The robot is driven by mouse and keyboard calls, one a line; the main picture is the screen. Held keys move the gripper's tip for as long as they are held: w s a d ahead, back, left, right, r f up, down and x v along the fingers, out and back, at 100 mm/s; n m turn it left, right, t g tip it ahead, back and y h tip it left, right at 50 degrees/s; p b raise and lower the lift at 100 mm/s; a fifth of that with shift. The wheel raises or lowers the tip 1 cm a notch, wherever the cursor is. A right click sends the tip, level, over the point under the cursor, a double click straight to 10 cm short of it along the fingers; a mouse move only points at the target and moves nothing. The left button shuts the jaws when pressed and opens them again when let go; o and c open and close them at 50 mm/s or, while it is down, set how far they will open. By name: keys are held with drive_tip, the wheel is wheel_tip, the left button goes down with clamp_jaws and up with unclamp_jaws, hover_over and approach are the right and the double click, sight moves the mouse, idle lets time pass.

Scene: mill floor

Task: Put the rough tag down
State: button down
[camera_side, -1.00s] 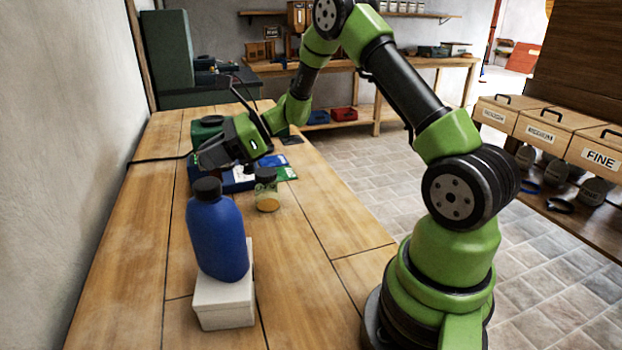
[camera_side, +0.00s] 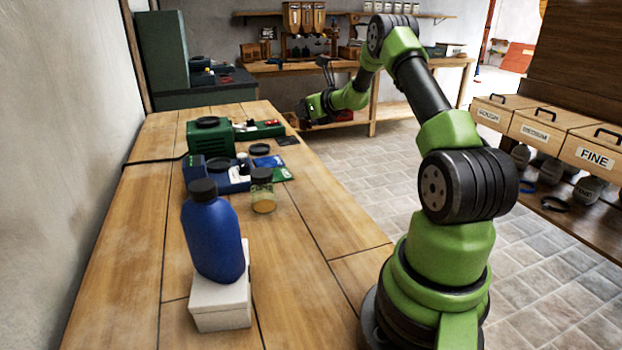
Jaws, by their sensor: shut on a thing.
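My gripper (camera_side: 303,109) is beyond the right edge of the wooden bench, in the air over the floor side, in front of the back shelving. It is shut, and the small thing between its jaws, taken to be the rough tag, is too small and dark to make out. No lettering on a tag can be read near it.
On the bench (camera_side: 130,270) stand a blue bottle (camera_side: 212,235) on a white block (camera_side: 222,303), a jar (camera_side: 262,190), a blue device (camera_side: 222,178) and a green device (camera_side: 208,138). Labelled drawers, one reading FINE (camera_side: 594,158), are at right. The front bench is mostly clear.

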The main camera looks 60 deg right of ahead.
drive_tip(key=shift+h, duration=0.4)
drive_tip(key=f, duration=0.5)
drive_tip(key=d+f, duration=0.1)
drive_tip(key=f, duration=0.4)
drive_tip(key=s+f, duration=0.1)
drive_tip(key=f, duration=0.4)
drive_tip(key=shift+d, duration=0.2)
drive_tip(key=shift+m, duration=0.3)
drive_tip(key=c, duration=1.1)
unclamp_jaws()
drive_tip(key=shift+f, duration=0.15)
drive_tip(key=shift+o, duration=0.2)
